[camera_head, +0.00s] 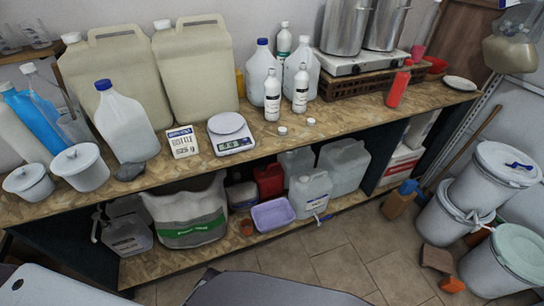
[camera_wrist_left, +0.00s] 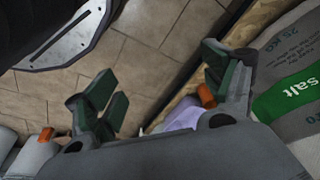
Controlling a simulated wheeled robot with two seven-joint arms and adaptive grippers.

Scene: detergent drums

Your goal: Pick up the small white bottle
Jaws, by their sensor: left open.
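In the head view, two small white bottles with dark labels stand upright near the front of the wooden shelf top. One is the left small white bottle (camera_head: 272,97); the other is the right small white bottle (camera_head: 300,90). A third slim white bottle (camera_head: 284,42) stands farther back, partly hidden by the jugs. My left gripper (camera_wrist_left: 163,88) shows only in the left wrist view, its fingers spread wide with nothing between them. It is over the floor and shelf edge, away from the bottles. My right gripper is in neither view.
Below are a lilac basin (camera_head: 272,214) and a green-striped salt bag (camera_head: 190,228), also in the wrist view (camera_wrist_left: 292,100).

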